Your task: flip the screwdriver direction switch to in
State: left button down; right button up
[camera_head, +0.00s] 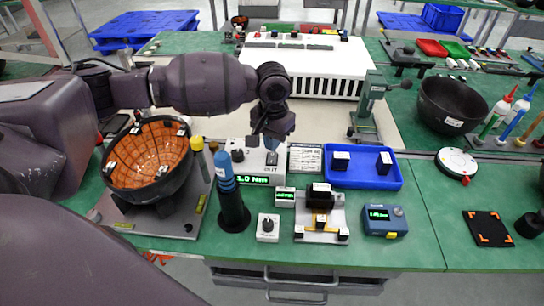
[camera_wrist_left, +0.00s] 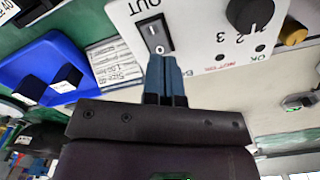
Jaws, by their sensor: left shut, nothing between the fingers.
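The white screwdriver controller box (camera_head: 235,155) with a green "1.0 Nm" display stands mid-table. In the left wrist view it (camera_wrist_left: 205,45) fills the top, with a black rocker direction switch (camera_wrist_left: 155,33) beside the printed word "OUT". The rocker shows a line mark and a "0" mark. My left gripper (camera_head: 266,141) points down over the box; its blue fingertips (camera_wrist_left: 164,60) are shut and empty, right at the "0" end of the switch. I cannot tell whether they touch it. The label on the switch's other side is hidden. My right gripper is not in view.
A blue screwdriver (camera_head: 226,170) stands in a black holder left of the box. An orange-lined bowl (camera_head: 150,150) is further left. A blue tray (camera_head: 363,177) lies right, with a small fixture (camera_head: 320,228) and a white knob box (camera_head: 268,228) in front.

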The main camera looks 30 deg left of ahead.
pick_arm(q)
jog(key=shift+f, duration=0.3)
jog(key=shift+f, duration=0.35)
dwell(0.4)
